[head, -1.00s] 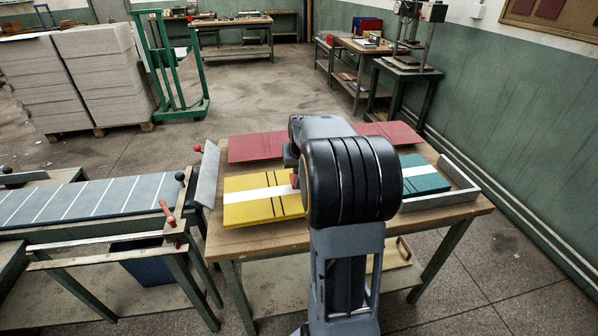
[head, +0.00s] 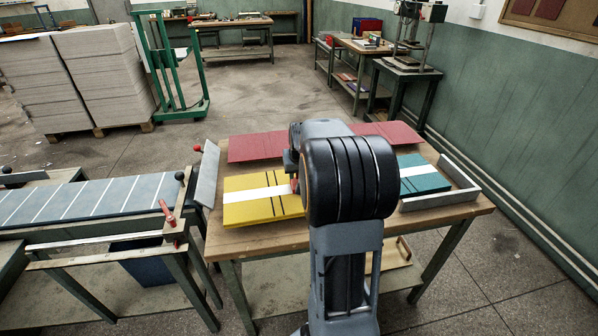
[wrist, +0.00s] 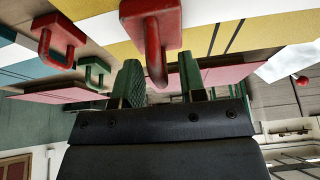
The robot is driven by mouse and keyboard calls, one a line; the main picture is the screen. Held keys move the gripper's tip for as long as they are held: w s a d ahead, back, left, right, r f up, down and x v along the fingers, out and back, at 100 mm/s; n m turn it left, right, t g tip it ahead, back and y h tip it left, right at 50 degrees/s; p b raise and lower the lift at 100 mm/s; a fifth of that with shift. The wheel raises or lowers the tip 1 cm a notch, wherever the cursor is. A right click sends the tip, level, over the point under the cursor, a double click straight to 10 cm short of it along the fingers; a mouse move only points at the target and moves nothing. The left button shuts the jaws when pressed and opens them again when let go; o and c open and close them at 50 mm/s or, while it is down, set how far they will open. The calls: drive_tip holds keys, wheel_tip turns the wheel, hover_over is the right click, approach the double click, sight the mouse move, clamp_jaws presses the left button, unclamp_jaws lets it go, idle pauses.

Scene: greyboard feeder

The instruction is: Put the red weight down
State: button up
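The red weight (wrist: 148,19), a block with a loop handle, is at the top middle of the wrist view against the yellow board and its white strip. In the head view a small red part (head: 295,185) shows at the yellow board's right end, mostly hidden by my arm. My gripper (wrist: 162,84) has two green-padded fingers standing apart. The weight's handle (wrist: 156,65) reaches down between them, with a visible gap to the right finger. Whether it touches the left finger I cannot tell. The yellow board (head: 245,208) lies on the wooden table.
Another red weight (wrist: 58,40) and a green weight (wrist: 95,73) stand to the left in the wrist view. A teal board (head: 425,183) lies beside the grey corner fence (head: 462,173). Red boards (head: 257,147) lie behind. A conveyor (head: 90,200) is at left.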

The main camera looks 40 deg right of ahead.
drive_tip(key=shift+r, duration=0.1)
drive_tip(key=shift+r, duration=0.25)
drive_tip(key=p+v, duration=0.1)
drive_tip(key=v, duration=1)
drive_tip(key=s+a+f+n, duration=0.1)
drive_tip(key=s+a+f, duration=0.2)
drive_tip(key=a, duration=0.4)
drive_tip(key=s+a+f+n+y, duration=0.1)
drive_tip(key=s+a+f+n, duration=0.1)
drive_tip(key=s+a, duration=0.4)
drive_tip(key=s+a+f+n+g+y, duration=0.1)
drive_tip(key=s+a+f+n, duration=0.1)
drive_tip(key=s+a, duration=0.3)
drive_tip(key=a+f, duration=0.1)
drive_tip(key=a, duration=0.2)
drive_tip(key=shift+a+f, duration=0.4)
wheel_tip(320, 180, up, 9)
drive_tip(key=p, duration=0.7)
drive_tip(key=shift+f, duration=0.2)
